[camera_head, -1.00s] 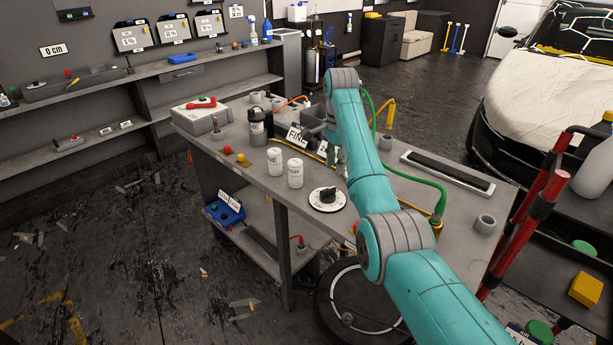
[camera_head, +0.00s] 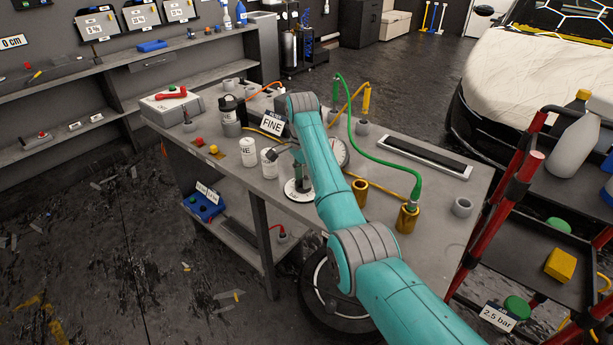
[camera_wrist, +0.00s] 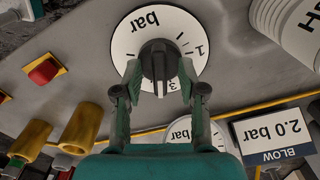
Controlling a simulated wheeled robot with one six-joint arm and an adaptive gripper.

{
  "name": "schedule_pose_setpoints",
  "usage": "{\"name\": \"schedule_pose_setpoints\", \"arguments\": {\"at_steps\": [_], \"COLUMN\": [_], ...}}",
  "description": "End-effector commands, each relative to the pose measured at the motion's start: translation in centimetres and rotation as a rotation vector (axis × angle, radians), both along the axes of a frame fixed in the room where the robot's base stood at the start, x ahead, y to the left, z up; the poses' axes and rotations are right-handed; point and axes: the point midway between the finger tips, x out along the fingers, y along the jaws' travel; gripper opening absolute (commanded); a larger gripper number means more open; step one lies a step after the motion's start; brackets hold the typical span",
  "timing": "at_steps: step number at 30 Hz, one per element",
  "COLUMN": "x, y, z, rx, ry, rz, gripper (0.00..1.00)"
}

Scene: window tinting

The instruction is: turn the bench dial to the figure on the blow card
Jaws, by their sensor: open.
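The bench dial (camera_wrist: 174,25) is a white disc marked "bar" with a black knob (camera_wrist: 158,58); it is also in the head view (camera_head: 297,195), partly hidden by my gripper. The figures 1 and 3 show upside down in the wrist view; other figures are hidden. I cannot surely read the knob's setting. The blow card (camera_wrist: 272,133) reads "2.0 bar", upside down, over a dark "BLOW" strip. My gripper (camera_wrist: 160,78) is open, its fingertips on either side of the knob's near part; contact is unclear. In the head view my gripper (camera_head: 299,178) is low over the dial.
A round gauge (camera_head: 340,151) and brass fittings (camera_head: 407,218) are to the right. A red push button (camera_wrist: 44,71) is near.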

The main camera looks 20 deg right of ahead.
Motion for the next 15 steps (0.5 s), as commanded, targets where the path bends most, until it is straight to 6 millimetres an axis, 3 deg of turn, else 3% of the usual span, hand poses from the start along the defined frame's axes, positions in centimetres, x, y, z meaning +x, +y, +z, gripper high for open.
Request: {"name": "schedule_pose_setpoints", "arguments": {"at_steps": [10, 15], "x": [-0.02, -0.02], "y": [0.15, 0.14], "z": [-0.32, -0.31], "rx": [0.0, 0.0], "ry": [-0.001, -0.001], "rz": [0.0, 0.0], "gripper": [0.41, 0.0]}}
